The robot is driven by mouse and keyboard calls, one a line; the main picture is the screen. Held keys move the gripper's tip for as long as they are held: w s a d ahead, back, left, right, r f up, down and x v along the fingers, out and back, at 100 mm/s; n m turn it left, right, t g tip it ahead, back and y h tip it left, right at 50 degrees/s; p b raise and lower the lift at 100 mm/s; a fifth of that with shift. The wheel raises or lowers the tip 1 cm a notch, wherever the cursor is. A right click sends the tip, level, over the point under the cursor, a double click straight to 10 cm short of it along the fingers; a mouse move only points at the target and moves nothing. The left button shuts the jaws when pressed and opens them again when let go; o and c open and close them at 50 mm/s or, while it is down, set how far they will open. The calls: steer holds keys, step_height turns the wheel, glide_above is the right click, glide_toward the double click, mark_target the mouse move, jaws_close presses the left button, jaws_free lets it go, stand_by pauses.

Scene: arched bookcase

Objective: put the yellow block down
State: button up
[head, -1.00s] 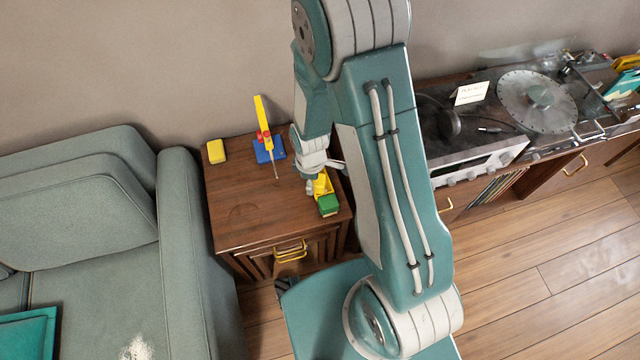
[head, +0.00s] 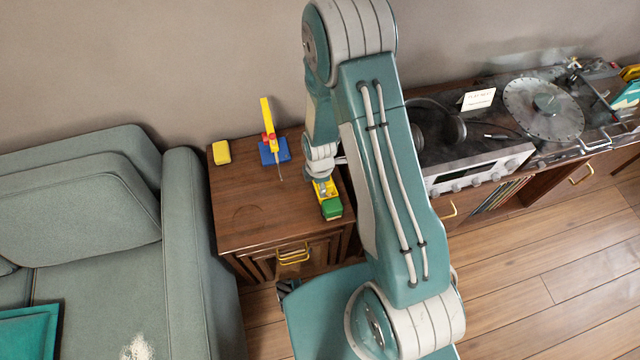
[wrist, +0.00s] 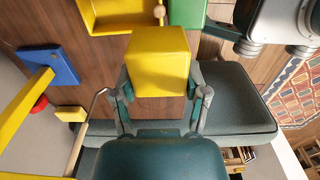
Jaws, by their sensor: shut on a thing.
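My gripper (wrist: 160,88) is shut on the yellow block (wrist: 160,60) in the wrist view, with one finger on each side of it. In the head view my gripper (head: 322,172) is over the right part of the wooden cabinet top, beside the arm. A toy with a yellow tray (wrist: 115,18) and a green end block (wrist: 187,12) lies near the held block; its green end also shows in the head view (head: 332,208). In the head view I cannot clearly separate the held block from the yellow tray. Whether the block touches the tray cannot be told.
A second yellow block (head: 221,152) lies at the cabinet's back left. A toy crane with a blue base (head: 273,151) and yellow mast (head: 266,113) stands to its right. The cabinet's front left top (head: 240,215) is clear. A sofa (head: 185,200) adjoins on the left; a turntable (head: 543,108) is at right.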

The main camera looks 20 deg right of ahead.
steer(key=w+f, duration=0.2)
steer(key=w+d+f, duration=0.1)
steer(key=w+f, duration=0.1)
steer(key=f, duration=0.1)
steer(key=shift+w+d+f, duration=0.15)
steer(key=shift+f, duration=0.05)
steer(key=shift+w+f, duration=0.2)
steer(key=shift+f, duration=1.55)
steer(key=o, duration=0.8)
steer(key=shift+f, duration=0.1)
